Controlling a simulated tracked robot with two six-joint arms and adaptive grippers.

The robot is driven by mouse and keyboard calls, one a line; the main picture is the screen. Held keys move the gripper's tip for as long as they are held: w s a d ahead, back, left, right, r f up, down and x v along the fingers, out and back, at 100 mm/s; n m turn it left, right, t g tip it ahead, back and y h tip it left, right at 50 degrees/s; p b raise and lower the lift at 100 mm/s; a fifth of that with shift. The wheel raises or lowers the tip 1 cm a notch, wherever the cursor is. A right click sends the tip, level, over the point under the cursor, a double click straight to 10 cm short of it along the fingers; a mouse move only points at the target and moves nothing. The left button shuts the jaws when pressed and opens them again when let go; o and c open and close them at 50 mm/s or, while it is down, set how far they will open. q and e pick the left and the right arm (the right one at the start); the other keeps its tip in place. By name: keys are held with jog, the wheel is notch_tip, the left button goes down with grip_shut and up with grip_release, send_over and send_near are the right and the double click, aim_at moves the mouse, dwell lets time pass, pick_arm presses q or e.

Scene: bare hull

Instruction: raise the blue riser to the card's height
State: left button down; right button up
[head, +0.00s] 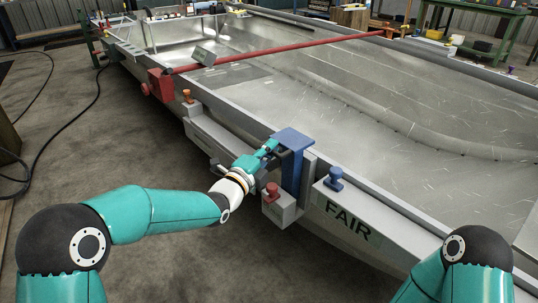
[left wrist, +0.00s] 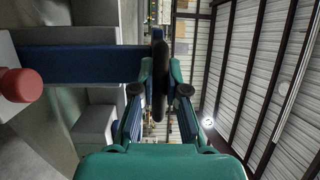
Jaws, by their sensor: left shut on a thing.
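The blue riser (head: 291,168) is an upright blue post with a flat blue plate on top, in a grey bracket at the hull's near edge. In the left wrist view the riser (left wrist: 85,64) runs in from the left as a blue bar. My left gripper (head: 274,147) is beside the riser, just below its top plate. In the left wrist view its fingers (left wrist: 160,95) are shut on a dark rounded handle (left wrist: 160,70) at the riser's end. A small dark card (head: 204,56) stands by the red bar further back. My right gripper is out of view.
A grey box with a red knob (head: 271,190) sits left of the riser; a blue knob (head: 334,176) and a FAIR label (head: 347,217) are to its right. A red bar (head: 285,49) crosses the open hull (head: 400,150). Floor at left is mostly clear, with black cables.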

pick_arm(q)
jog(key=c, duration=1.2)
grip_release()
jog(key=shift+s, duration=0.1)
jog(key=v, duration=1.1)
jog(key=shift+s+a, duration=0.3)
jog(key=shift+a, duration=0.05)
